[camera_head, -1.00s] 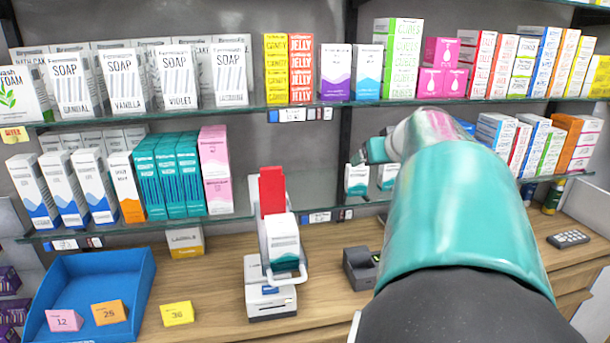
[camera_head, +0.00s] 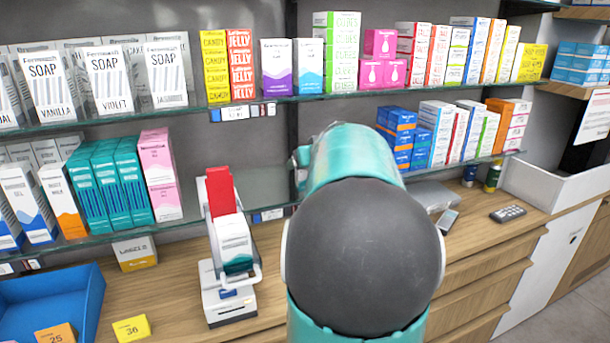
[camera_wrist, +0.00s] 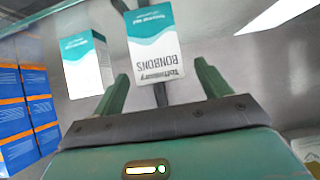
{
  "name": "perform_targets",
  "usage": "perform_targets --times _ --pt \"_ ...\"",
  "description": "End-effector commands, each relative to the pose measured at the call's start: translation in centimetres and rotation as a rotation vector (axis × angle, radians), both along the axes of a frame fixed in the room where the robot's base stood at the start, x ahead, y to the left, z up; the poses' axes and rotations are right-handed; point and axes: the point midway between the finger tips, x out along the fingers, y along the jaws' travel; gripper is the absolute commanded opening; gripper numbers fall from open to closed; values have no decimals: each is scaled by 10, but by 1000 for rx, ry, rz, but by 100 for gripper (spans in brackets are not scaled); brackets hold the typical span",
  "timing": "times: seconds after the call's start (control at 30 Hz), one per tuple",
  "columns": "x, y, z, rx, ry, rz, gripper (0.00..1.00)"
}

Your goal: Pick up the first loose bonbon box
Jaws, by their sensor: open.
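In the wrist view, a white and teal bonbons box (camera_wrist: 153,48) shows upside down, lined up with the gap between my fingers. My gripper (camera_wrist: 160,72) is open, with one green finger on each side of that gap. The box's near end is about level with the fingertips, and I cannot tell whether it is between them or just beyond. A second white and teal box (camera_wrist: 86,63) stands apart to the left, beyond the left finger. In the head view my own arm hides both boxes and most of the gripper.
Blue and orange boxes (camera_wrist: 22,115) stand at the left in the wrist view; a similar stack (camera_head: 396,137) is right of my arm in the head view. Glass shelves run above.

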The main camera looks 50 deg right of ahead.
Motion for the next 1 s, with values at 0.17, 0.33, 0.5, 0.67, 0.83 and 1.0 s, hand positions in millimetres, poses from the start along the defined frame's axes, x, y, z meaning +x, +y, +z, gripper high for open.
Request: perform_targets --times 0.17,0.33,0.5,0.67,0.83,1.0 --pt "17 -10 -12 1 0 -1 77" --pt "18 -11 -13 -1 -1 -1 77" --pt "18 -11 -13 -1 -1 -1 59" --pt "18 -11 -13 -1 -1 -1 28" --pt "18 -11 -13 -1 -1 -1 28" --pt "18 -11 -11 -2 -1 -1 28"
